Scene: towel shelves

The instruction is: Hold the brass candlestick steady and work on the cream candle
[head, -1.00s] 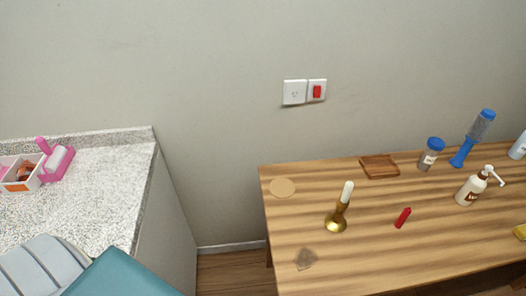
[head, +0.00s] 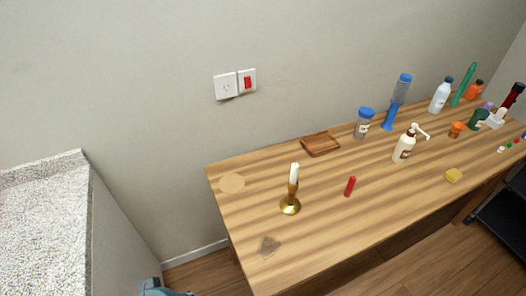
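The brass candlestick (head: 291,204) stands upright on the left part of the wooden table. The cream candle (head: 294,173) sits upright in its top. A short red candle-like stick (head: 350,186) stands or lies just to the right of the candlestick; I cannot tell which.
The wooden table (head: 330,226) also bears a wooden tray (head: 320,144), a blue-lidded jar (head: 363,123), a pump bottle (head: 404,147) and a yellow sponge (head: 453,175). A granite counter (head: 45,225) stands at the left. The table's front left is mostly clear.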

